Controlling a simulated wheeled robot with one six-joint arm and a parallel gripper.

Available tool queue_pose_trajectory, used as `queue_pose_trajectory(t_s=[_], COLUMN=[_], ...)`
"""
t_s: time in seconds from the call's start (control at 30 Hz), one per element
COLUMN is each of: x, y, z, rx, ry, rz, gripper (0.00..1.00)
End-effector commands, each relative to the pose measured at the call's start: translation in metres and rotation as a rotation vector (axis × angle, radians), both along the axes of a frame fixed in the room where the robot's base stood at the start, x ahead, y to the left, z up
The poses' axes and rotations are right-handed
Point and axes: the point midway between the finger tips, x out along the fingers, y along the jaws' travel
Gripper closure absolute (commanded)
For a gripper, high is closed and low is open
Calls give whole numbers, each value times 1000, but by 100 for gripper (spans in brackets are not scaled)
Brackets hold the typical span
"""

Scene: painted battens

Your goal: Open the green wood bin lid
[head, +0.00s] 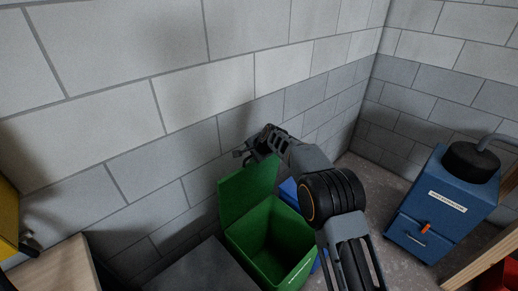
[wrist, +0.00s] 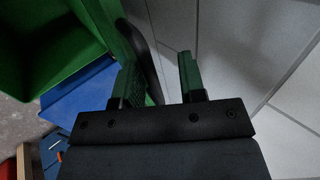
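The green wood bin (head: 250,256) stands near the block wall with its inside showing. Its green lid (head: 247,192) is raised and stands steeply up at the wall side of the opening. My gripper (head: 256,147) is at the top edge of the lid, close to the wall. In the wrist view, my gripper (wrist: 160,76) has its two fingers apart with a gap between them. The lid (wrist: 98,18) runs down beside the left finger, and a dark curved part lies by that finger. Whether the finger touches the lid I cannot tell. The bin (wrist: 40,50) shows at upper left.
A blue bin (head: 289,190) is partly hidden behind the green one and my arm. A blue cabinet (head: 435,212) with an orange handle stands at right, near a wooden batten (head: 488,258). A grey surface (head: 205,272) and a wooden top (head: 50,268) are at lower left. The wall is close behind my gripper.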

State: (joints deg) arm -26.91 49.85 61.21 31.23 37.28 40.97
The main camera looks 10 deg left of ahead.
Motion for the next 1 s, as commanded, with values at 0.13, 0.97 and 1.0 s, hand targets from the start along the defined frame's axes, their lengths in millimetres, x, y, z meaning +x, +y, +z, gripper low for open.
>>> queue_pose_trajectory(t_s=[0.13, 0.97, 1.0], x=[-10, -43, -43], y=[-16, -64, -64], z=[23, 94, 94], rx=[3, 1, 1], ry=[-5, -1, -1], rz=[-2, 0, 0], gripper=[63, 63, 63])
